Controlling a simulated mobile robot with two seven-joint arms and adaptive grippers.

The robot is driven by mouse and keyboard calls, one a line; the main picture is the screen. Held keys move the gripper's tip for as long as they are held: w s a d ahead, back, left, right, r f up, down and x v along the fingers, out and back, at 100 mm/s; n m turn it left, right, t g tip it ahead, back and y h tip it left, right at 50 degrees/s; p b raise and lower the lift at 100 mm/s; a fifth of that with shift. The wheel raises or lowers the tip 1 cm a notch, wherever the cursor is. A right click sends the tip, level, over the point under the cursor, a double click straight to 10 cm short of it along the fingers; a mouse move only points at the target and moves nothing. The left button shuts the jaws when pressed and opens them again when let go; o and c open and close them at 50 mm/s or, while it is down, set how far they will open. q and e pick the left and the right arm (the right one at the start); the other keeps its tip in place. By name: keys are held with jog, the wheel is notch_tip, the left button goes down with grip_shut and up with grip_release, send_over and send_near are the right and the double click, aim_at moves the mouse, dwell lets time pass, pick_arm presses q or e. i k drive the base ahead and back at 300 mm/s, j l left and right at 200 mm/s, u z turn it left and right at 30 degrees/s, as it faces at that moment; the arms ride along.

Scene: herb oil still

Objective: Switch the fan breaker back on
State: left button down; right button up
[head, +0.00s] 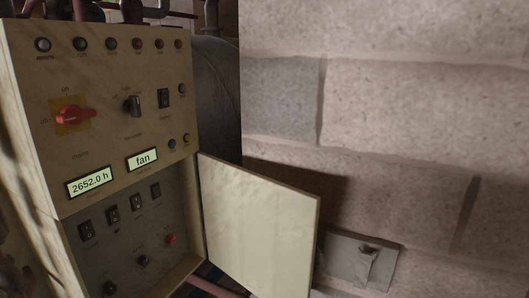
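A cream control cabinet (110,80) stands at the left in the head view. A small display reads "fan" (142,160). Below it is a recessed lower compartment (120,240) with a slanting row of several dark rocker switches, one at the left end (86,230) and one at the right end (155,190). Their labels are too small to read, so I cannot tell which is the fan breaker or how each is set. The compartment's cream door (260,228) hangs open to the right. Neither gripper is in view.
A red rotary handle (75,115) on a yellow plate, a black selector (132,106), a black rocker (163,98) and a "2652.0 h" display (89,183) sit above. Round knobs, one red (170,240), are below the rockers. A block wall (400,100) closes the right side.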

aim_at(114, 214)
jog(key=u, duration=1)
